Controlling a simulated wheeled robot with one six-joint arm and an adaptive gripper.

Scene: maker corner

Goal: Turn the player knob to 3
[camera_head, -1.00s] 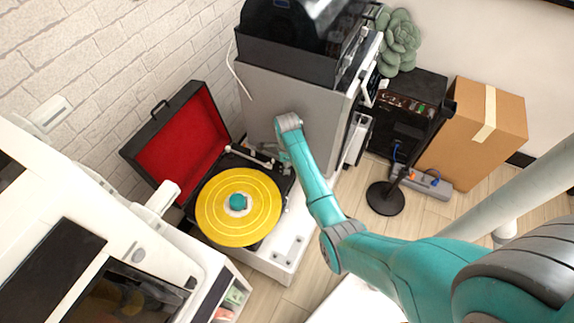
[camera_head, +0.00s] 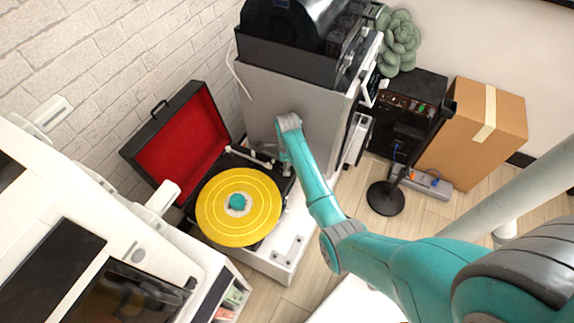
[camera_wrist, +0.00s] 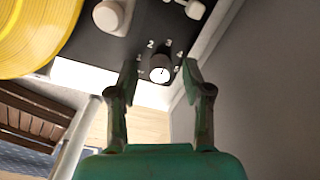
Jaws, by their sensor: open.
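The player (camera_head: 272,262) is a white-based turntable with an open red-lined lid and a yellow record (camera_head: 262,205) on its platter. In the wrist view, the player knob (camera_wrist: 160,68) is small and dark with a white face, set on the black deck beside printed numbers 1 to 5. I cannot clearly read its pointer. My gripper (camera_wrist: 160,73) is open, one finger on each side of the knob, with small gaps apparent. In the head view my arm reaches down to the deck's right side and hides the knob; the fingers are hard to make out.
A grey cabinet (camera_head: 268,100) stands close behind the player, and its wall fills the right of the wrist view. A pale round deck control (camera_wrist: 113,17) sits near the knob. A white machine (camera_head: 120,235) stands at left. A cardboard box (camera_head: 470,150) is at right.

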